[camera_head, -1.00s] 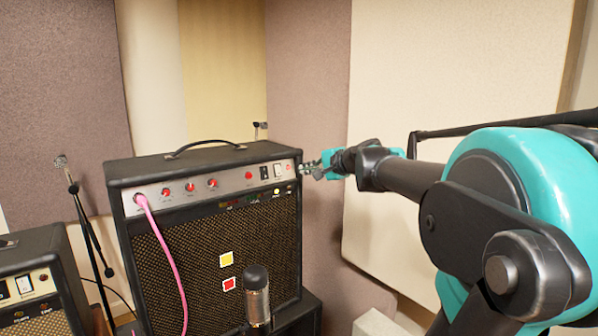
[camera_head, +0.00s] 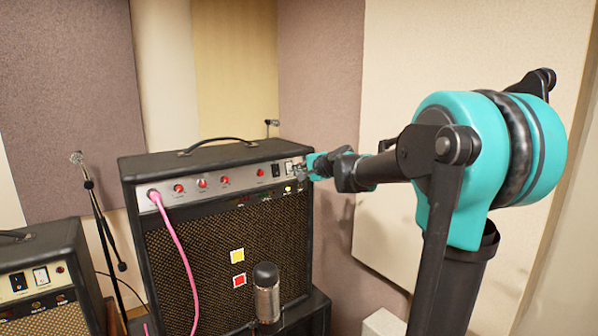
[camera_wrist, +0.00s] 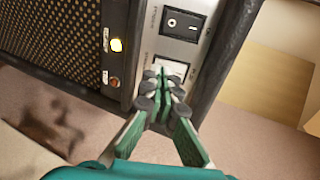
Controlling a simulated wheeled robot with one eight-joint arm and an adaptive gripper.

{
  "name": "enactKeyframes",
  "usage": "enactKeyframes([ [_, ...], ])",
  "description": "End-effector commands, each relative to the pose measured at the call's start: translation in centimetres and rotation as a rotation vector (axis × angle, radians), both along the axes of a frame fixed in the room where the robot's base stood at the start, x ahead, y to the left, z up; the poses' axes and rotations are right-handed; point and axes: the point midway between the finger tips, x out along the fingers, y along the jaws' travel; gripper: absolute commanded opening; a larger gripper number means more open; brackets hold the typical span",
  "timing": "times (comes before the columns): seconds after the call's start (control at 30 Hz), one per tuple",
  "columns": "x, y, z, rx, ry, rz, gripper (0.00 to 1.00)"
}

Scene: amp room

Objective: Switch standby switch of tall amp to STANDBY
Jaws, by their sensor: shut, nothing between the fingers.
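The tall amp (camera_head: 222,253) is black with a brown grille and a silver control panel across its top front. Near the panel's right end are a black rocker switch (camera_head: 276,170) and a white switch (camera_head: 288,167). In the wrist view the black rocker (camera_wrist: 182,25) is clear, while the white switch (camera_wrist: 170,68) is partly hidden behind my fingertips. Their labels are too small to read. My gripper (camera_head: 300,171) is shut and empty at the panel's right end. In the wrist view its fingertips (camera_wrist: 163,90) overlap the white switch's lower edge; I cannot tell whether they touch.
A pink cable (camera_head: 178,245) is plugged into the panel's left end. Wall panels (camera_head: 320,85) stand behind; the space right of the amp looks open.

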Motion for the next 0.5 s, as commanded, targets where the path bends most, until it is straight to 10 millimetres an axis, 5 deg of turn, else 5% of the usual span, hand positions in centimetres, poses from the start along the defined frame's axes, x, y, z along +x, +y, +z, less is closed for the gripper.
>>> enactKeyframes([
  [0.5, 0.47, 0.25, -0.38, 0.000, 0.000, 0.000, 0.00],
])
